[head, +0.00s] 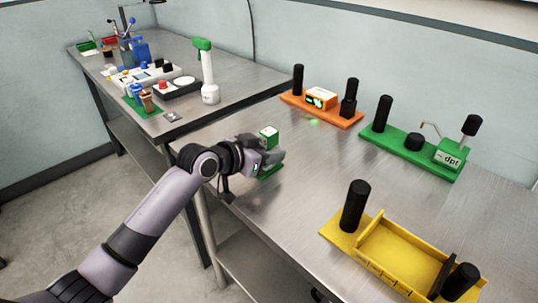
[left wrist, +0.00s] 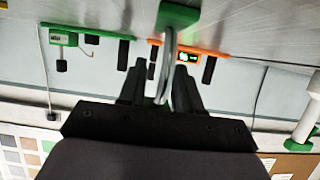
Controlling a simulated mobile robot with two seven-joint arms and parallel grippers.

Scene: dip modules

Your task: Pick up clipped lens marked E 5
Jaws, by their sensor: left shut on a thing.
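My left gripper (head: 270,157) is over the near table and shut on the clipped lens, whose green base (head: 270,172) shows just below the fingers. A small green and white block (head: 269,137) shows right above the gripper; its marking is too small to read. In the left wrist view, which is upside down, the lens (left wrist: 171,65) is a thin, pale curved rim between the dark fingers of my left gripper (left wrist: 160,85), with a green base (left wrist: 178,15) at its end. I cannot tell if the base touches the table. My right gripper is not in view.
An orange module (head: 292,97), a green module (head: 398,143) marked "dpt" and a yellow tray (head: 400,250) with black posts stand on the metal table (head: 310,165). A white bottle with a green top (head: 209,92) and several small items stand on the far table.

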